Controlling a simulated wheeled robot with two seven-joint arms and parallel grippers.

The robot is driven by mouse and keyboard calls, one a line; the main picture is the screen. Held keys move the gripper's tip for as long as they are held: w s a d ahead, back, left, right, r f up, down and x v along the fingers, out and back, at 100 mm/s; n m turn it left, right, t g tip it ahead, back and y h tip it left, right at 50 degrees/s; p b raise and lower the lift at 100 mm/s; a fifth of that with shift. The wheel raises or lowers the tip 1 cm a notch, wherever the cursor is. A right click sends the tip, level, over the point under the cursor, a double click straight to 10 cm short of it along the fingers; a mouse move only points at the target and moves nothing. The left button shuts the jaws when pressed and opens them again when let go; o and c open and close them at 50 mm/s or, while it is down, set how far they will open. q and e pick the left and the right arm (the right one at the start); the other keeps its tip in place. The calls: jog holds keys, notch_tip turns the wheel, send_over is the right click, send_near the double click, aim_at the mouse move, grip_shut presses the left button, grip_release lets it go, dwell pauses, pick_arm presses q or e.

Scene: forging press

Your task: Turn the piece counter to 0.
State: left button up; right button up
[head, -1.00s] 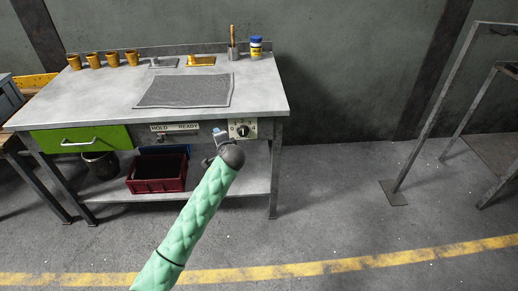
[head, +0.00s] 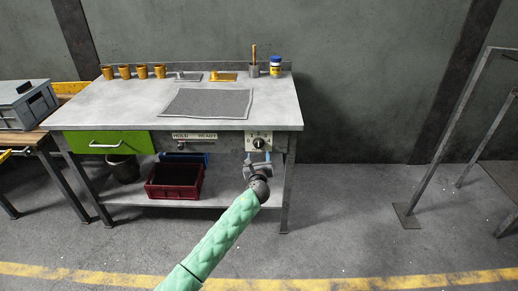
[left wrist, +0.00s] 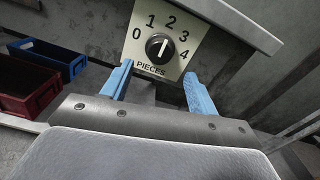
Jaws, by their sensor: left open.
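The piece counter (head: 259,142) is a pale plate with a black round knob on the bench's front edge, at its right end. In the left wrist view the piece counter (left wrist: 146,48) shows the numbers 0 to 4 in an arc and the word PIECES below. The knob (left wrist: 159,46) has a white mark that looks to point up-right, toward 2. My left gripper (head: 259,160) is just below and in front of the plate. In the left wrist view its blue fingers (left wrist: 158,72) are open, empty and apart from the knob. My right gripper is out of view.
The workbench (head: 130,110) carries a grey mat (head: 208,103), several brown cups and a bottle (head: 276,66). A HOLD/READY switch (head: 181,146) and a green drawer (head: 108,144) are left of the counter. A red crate (head: 174,182) sits on the lower shelf.

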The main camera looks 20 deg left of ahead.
aim_at(259, 146)
pick_arm(q)
jog(key=shift+x, duration=3.45)
jog(key=c, duration=0.8)
